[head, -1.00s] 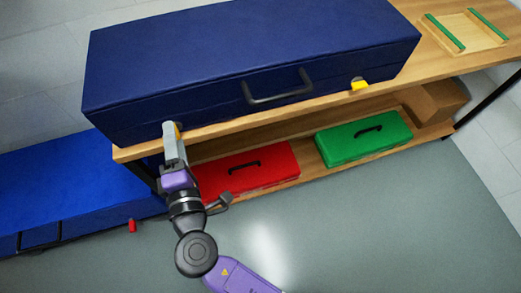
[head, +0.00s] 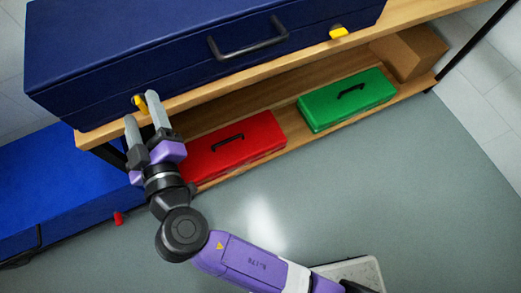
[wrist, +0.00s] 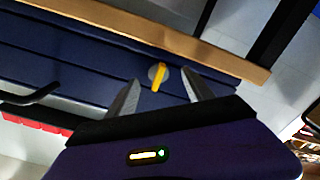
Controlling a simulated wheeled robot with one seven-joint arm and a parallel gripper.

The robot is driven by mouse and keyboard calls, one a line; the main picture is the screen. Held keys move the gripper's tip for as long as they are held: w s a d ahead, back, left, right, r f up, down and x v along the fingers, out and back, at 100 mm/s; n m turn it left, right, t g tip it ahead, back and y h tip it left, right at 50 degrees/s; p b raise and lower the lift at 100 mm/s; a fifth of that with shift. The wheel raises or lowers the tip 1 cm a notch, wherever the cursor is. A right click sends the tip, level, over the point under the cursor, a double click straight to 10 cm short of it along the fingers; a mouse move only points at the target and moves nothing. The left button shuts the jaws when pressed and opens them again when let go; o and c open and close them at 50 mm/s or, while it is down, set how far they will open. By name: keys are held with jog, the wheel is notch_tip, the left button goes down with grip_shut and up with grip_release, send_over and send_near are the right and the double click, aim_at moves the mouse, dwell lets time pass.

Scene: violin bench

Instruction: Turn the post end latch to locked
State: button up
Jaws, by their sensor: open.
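A large navy case (head: 120,60) lies on the wooden bench, with a yellow latch near each end of its front. The left-end latch (head: 140,103) is partly hidden by my gripper in the head view. In the wrist view this yellow latch (wrist: 159,78) sits on a round grey plate, its lever slightly tilted. My gripper (head: 141,106) is open, one fingertip on each side of the latch. In the wrist view the fingers stand apart with the latch between and a little beyond the tips; contact cannot be told. The right-end latch (head: 339,33) lies nearly flat along the case's edge.
A black handle (head: 248,42) sticks out from the case's front. Below, a red case (head: 232,148) and a green case (head: 345,102) lie on the lower shelf, with a cardboard box (head: 412,52) at right. A bright blue case (head: 60,180) is at left.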

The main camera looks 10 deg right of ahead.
jog(key=m+b, duration=0.1)
jog(key=m, duration=0.5)
jog(key=shift+d, duration=0.15)
jog(key=shift+s+m, duration=0.3)
jog(key=shift+s, duration=0.05)
jog(key=s+r+n+g+y, duration=0.1)
jog(key=s+n+y, duration=0.25)
jog(key=s, duration=0.55)
jog(key=s+d+r+m+h+p, duration=0.1)
jog(key=s+d+r+p, duration=0.1)
jog(key=d, duration=0.6)
jog(key=s+d+r+m+h+p, duration=0.1)
jog(key=s+d+p, duration=0.3)
jog(key=d, duration=0.5)
jog(key=s+d+r+m+h+p, duration=0.1)
jog(key=s+d+r+p, duration=0.1)
jog(key=d, duration=0.7)
jog(key=shift+s+d+r+p, duration=0.2)
jog(key=shift+s+r+p, duration=0.2)
jog(key=shift+s+p, duration=0.5)
jog(key=shift+w, duration=0.2)
